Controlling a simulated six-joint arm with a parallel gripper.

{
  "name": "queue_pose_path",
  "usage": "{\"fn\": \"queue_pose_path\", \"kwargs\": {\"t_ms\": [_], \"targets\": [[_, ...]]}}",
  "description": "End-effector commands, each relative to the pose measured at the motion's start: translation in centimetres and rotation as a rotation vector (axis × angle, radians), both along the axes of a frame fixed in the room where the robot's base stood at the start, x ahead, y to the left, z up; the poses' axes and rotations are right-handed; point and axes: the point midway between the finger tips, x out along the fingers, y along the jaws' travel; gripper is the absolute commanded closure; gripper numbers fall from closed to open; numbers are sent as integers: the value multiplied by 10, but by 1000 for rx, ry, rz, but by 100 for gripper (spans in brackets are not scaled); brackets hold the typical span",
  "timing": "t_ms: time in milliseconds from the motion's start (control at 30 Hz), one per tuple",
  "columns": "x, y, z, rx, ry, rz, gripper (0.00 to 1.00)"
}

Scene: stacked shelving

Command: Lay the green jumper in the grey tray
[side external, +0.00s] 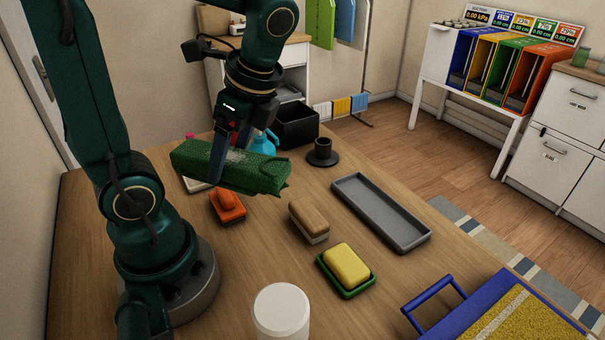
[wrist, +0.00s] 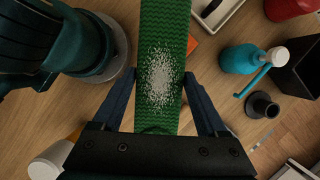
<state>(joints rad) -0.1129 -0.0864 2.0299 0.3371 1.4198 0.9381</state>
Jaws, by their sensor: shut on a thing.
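The green jumper (side external: 262,173) is a folded, knitted bundle with a speckled white patch on its top. My gripper (side external: 228,152) is shut on it and holds it above the left part of the wooden table. In the wrist view the jumper (wrist: 165,60) lies between the two fingers (wrist: 160,112) and runs toward the top edge. The grey tray (side external: 382,212) is long, shallow and empty, and lies on the table to the right of the jumper. A pale corner at the bottom right of the wrist view may be the tray; I cannot tell.
Between jumper and tray stand a wooden-backed brush (side external: 308,220) and a yellow sponge (side external: 346,264) in a green dish. An orange item (side external: 229,206) lies below the jumper. A black cup-shaped stand (side external: 322,154), black bin (side external: 297,126) and teal bottle (wrist: 240,60) are behind. A white cylinder (side external: 281,312) is in front.

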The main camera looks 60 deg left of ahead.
Motion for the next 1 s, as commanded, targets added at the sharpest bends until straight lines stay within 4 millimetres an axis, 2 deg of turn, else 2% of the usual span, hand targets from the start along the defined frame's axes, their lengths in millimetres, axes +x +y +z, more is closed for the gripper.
{"fn": "queue_pose_path", "kwargs": {"t_ms": [100,367,600,1000], "targets": [[18,-7,9,-1,3,244,82],[57,-24,27,0,5,765,82],[100,-41,40,-2,6,1263,82],[178,-67,44,-2,4,2019,82]]}}
